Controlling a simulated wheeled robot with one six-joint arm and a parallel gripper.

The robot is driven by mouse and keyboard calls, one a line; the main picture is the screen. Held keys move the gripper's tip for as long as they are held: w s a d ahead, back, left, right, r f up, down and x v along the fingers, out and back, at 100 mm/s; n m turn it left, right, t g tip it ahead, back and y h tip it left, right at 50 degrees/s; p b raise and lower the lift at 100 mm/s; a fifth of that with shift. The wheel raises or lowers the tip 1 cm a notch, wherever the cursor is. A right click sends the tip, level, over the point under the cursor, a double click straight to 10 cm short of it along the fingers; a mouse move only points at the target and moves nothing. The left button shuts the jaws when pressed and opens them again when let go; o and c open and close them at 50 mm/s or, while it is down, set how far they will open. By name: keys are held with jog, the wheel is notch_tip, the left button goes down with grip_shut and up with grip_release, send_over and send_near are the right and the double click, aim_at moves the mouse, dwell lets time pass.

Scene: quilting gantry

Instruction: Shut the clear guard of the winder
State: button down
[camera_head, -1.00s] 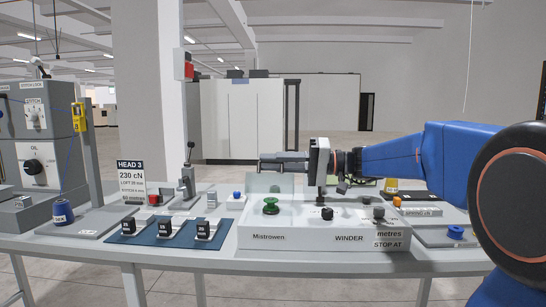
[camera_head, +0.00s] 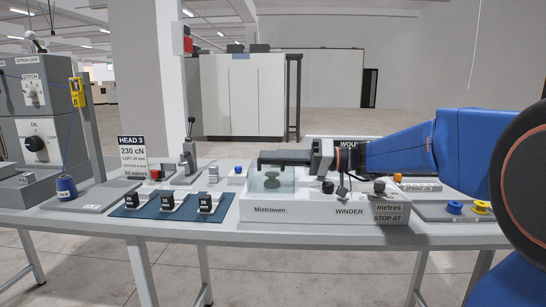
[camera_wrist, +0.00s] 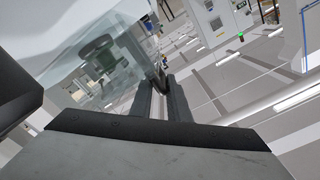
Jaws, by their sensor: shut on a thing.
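The winder (camera_head: 325,211) is a white box on the bench, marked WINDER and metres STOP AT. Its clear guard (camera_head: 257,184) stands as a see-through pane in front of the spool (camera_head: 272,180), which looks dark green through it. My gripper (camera_head: 262,160) lies level along the guard's top edge, reaching in from the right, and is shut on the guard. In the wrist view, the clear guard (camera_wrist: 125,25) fills the upper left, with the spool (camera_wrist: 97,50) blurred behind it. My fingertips (camera_wrist: 163,85) meet near the pane's edge; the exact contact is hard to see.
Black knobs (camera_head: 328,187) stand on the winder, under my arm. A blue mat (camera_head: 150,207) with several black-topped blocks lies to the left. A lever stand (camera_head: 188,160) is behind it. Blue (camera_head: 454,207) and yellow (camera_head: 482,207) spools sit at the right.

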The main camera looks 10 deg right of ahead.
jog(key=shift+s+a+f, duration=0.15)
jog(key=shift+s, duration=0.2)
jog(key=c, duration=1.9)
grip_release()
jog(key=shift+s, duration=0.15)
jog(key=shift+o, duration=0.2)
jog(key=shift+d, duration=0.4)
jog(key=v, duration=1.6)
jog(key=shift+d, duration=0.35)
